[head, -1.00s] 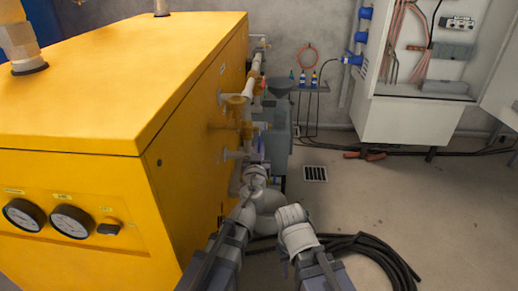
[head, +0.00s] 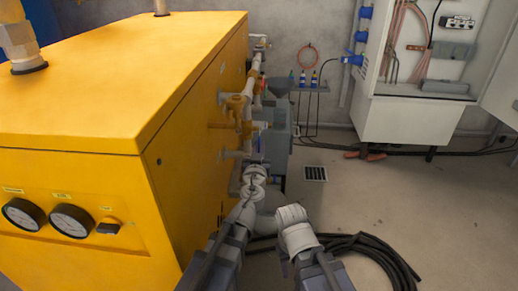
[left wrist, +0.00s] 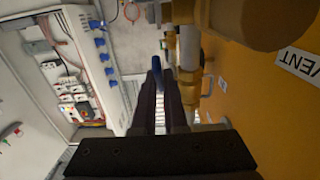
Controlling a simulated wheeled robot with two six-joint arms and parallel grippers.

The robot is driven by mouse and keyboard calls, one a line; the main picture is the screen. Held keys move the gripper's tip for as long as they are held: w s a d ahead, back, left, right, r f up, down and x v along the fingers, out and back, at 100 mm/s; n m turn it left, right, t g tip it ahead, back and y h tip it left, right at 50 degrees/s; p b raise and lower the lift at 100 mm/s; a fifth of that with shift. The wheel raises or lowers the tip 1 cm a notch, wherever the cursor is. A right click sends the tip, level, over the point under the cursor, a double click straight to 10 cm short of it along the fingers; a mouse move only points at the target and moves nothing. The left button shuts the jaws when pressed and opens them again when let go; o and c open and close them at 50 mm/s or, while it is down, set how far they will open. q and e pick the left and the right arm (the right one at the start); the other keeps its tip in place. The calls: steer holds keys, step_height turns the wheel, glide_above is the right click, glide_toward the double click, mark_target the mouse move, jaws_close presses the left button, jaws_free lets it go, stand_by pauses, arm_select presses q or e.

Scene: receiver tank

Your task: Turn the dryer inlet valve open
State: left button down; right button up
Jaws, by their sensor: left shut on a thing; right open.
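My left gripper (left wrist: 161,72) is shut in the left wrist view, with a slim blue handle (left wrist: 157,68) at its fingertips. The handle stands beside brass and grey pipework (left wrist: 188,70) along the yellow dryer wall. In the head view, the pipe run with brass fittings (head: 237,104) shows on the right side of the yellow cabinet (head: 190,150). My left wrist covers the lower part of that pipework, and its fingertips cannot be made out there. My right arm reaches up at bottom centre, but its gripper is not visible. The valve body is not clear.
Black hose coils (head: 365,250) lie on the floor right of my arms. A white electrical cabinet (head: 410,115) stands at the back right. A floor drain (head: 315,173) and clear floor lie between. A "VENT" label (left wrist: 298,62) is on the yellow wall.

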arm_select(q)
steer(key=shift+w+a+f+t+b, duration=0.1)
steer(key=shift+f+t+b, duration=0.25)
steer(key=shift+b, duration=0.3)
steer(key=shift+w+t+b, duration=0.1)
steer(key=shift+t+b, duration=0.25)
steer(key=shift+b, duration=0.4)
arm_select(e)
steer(key=shift+f, duration=1.6)
arm_select(q)
steer(key=shift+r, duration=0.1)
steer(key=c, duration=1)
jaws_free()
steer(key=shift+o, duration=0.2)
